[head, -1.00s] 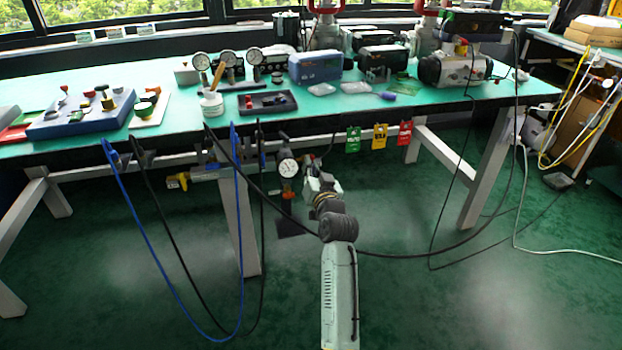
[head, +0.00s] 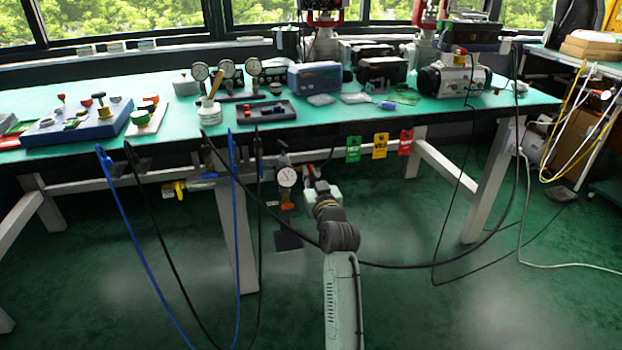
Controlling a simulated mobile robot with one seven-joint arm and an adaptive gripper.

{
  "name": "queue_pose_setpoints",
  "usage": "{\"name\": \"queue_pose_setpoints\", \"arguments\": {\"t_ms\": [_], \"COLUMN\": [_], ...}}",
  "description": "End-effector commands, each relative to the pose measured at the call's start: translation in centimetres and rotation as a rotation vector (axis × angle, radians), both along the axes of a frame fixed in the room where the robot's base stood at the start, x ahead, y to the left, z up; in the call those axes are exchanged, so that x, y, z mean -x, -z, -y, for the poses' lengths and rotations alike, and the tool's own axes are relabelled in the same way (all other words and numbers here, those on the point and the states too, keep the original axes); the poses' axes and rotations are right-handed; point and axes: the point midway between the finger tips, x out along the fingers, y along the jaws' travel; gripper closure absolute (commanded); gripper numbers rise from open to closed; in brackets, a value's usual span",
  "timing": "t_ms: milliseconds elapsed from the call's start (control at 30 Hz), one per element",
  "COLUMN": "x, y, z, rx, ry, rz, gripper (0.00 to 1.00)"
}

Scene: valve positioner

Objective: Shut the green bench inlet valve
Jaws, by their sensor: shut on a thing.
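My gripper (head: 309,173) is at the end of my pale arm, below the front edge of the bench and just right of a white round gauge (head: 287,176). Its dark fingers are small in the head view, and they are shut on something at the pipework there. I cannot make out the green handle of the bench inlet valve; the gripper and its wrist cover that spot. The handle's angle cannot be told. An orange part (head: 287,196) sits below the gauge.
A yellow-handled valve (head: 179,189) is further left under the bench (head: 345,112). Blue and black hoses (head: 235,220) hang in loops, and one black hose passes behind my arm. Green, yellow and red tags (head: 380,146) hang at right. Bench legs (head: 490,180) stand either side.

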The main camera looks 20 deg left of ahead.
Motion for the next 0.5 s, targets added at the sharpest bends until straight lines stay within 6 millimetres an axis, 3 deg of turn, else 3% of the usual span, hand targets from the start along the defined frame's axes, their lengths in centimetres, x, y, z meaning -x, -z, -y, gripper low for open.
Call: {"name": "queue_pose_setpoints", "arguments": {"t_ms": [100,133,233,500], "x": [-0.01,-0.01,-0.01,-0.01], "y": [0.09,0.08,0.07,0.0], "z": [0.05,0.05,0.05,0.02], "rx": [0.003,0.003,0.001,0.0], "ry": [0.001,0.001,0.001,0.0], "rz": [-0.001,-0.001,0.0,0.0], "gripper": [1.0,0.9,0.84,0.83]}}
